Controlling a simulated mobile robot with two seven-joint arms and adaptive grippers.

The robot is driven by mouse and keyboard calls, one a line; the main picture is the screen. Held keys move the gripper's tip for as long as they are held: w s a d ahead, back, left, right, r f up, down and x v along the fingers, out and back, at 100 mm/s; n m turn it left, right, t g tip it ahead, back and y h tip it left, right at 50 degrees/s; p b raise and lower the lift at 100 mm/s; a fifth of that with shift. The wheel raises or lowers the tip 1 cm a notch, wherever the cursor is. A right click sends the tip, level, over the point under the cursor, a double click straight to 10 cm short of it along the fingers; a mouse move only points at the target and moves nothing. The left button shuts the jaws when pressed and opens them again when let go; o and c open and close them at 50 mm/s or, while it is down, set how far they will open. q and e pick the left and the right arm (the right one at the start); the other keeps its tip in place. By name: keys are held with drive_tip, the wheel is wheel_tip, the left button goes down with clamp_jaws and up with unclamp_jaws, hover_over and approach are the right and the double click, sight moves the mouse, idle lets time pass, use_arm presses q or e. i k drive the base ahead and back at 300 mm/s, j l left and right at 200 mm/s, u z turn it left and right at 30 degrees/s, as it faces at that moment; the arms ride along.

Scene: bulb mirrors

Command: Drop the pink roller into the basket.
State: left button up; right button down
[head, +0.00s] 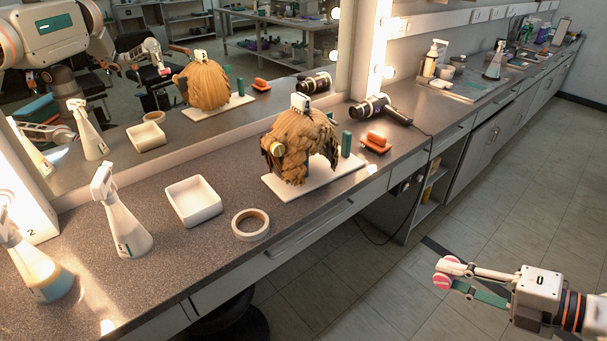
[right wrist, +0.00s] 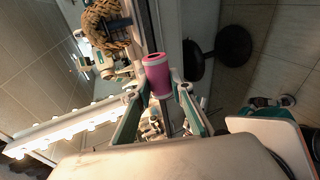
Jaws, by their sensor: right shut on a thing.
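The pink roller (head: 440,281) is held between the fingertips of my right gripper (head: 450,275), at the lower right of the head view. It is out over the floor, in front of the counter and apart from it. In the right wrist view the roller (right wrist: 157,73) is a pink cylinder with a paler, whitish end, gripped between the two fingers (right wrist: 161,89). No thing is clearly a basket; an empty, square, white open container (head: 193,201) stands on the counter at the left. My left gripper does not show directly.
A mirror behind repeats these things. A stool (head: 230,318) is below.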

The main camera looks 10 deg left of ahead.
sight(195, 196)
drive_tip(key=k+j+u, duration=0.1)
drive_tip(key=j+u, duration=0.25)
drive_tip(key=k+j+u, duration=0.1)
drive_tip(key=j+u, duration=0.9)
drive_tip(key=j, duration=0.2)
drive_tip(key=l, duration=0.35)
drive_tip(key=i+u, duration=0.05)
